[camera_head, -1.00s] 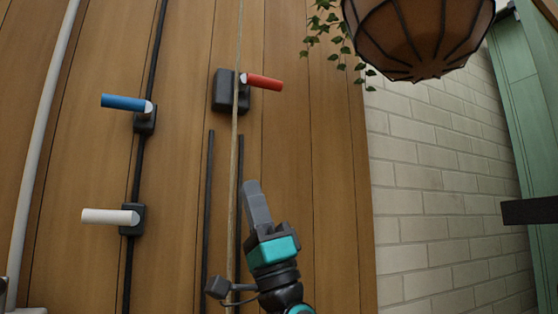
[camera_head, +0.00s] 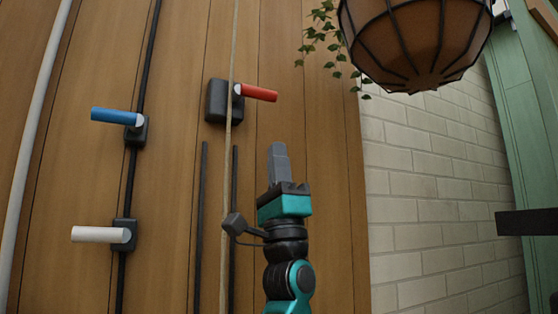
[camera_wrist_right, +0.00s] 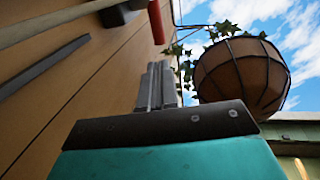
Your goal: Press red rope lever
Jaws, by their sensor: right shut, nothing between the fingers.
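The red lever (camera_head: 259,92) sticks out to the right from a dark block (camera_head: 217,101) on the wooden wall, with a pale rope (camera_head: 229,134) running down past it. The red lever also shows, partly cut off, at the top of the right wrist view (camera_wrist_right: 157,22). My right gripper (camera_head: 277,150) is shut and empty, pointing up. In the head view its tips are below the red lever and apart from it. My left gripper is not in view.
A blue lever (camera_head: 117,116) and a white lever (camera_head: 100,234) sit on the wall to the left. A hanging planter (camera_head: 405,40) with ivy is at the upper right. Dark vertical rails (camera_head: 199,230) flank the rope below the block.

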